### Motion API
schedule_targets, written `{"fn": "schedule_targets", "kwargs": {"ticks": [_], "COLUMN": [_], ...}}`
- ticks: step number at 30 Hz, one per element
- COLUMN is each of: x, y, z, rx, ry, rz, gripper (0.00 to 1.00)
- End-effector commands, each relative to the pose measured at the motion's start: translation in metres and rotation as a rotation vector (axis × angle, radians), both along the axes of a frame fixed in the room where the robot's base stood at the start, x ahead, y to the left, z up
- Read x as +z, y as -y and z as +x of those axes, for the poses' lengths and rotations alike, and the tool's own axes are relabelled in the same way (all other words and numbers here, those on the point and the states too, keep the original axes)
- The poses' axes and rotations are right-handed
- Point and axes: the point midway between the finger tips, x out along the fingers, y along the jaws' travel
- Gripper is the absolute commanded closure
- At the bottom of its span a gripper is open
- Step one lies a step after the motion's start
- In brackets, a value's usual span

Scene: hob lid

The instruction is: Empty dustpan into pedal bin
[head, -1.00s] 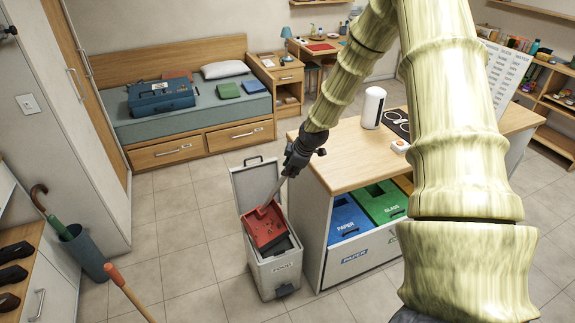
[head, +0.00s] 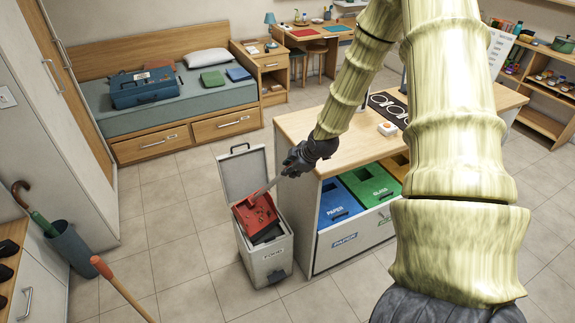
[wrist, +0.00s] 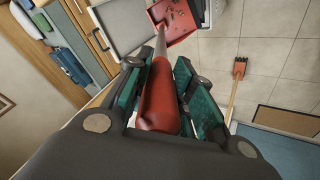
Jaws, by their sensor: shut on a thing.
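Dark crumbs lie in the pan. The pan looks tilted, and I cannot tell whether it touches the bin rim. The bin's grey lid (head: 243,172) stands up behind the pan. My gripper (head: 300,160) is to the upper right of the pan, by the counter corner. In the wrist view my gripper (wrist: 160,100) is shut on the dustpan's red handle (wrist: 160,92), and the pan (wrist: 182,20) with crumbs shows at the top. The bin's inside is mostly hidden.
A counter (head: 310,125) with blue PAPER and green GLASS bins (head: 372,190) stands close right of the pedal bin. Tiled floor left of the bin is clear.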

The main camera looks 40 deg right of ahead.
Motion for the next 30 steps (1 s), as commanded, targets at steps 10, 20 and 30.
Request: {"fn": "schedule_targets", "kwargs": {"ticks": [10,20,30], "x": [-0.01,-0.018,-0.027], "y": [0.0,0.001,0.001], "z": [-0.024,-0.047,-0.071], "rx": [-0.001,-0.001,-0.001], "ry": [0.047,0.089,0.134], "rz": [0.002,0.004,0.005], "gripper": [1.0,1.0,1.0]}}
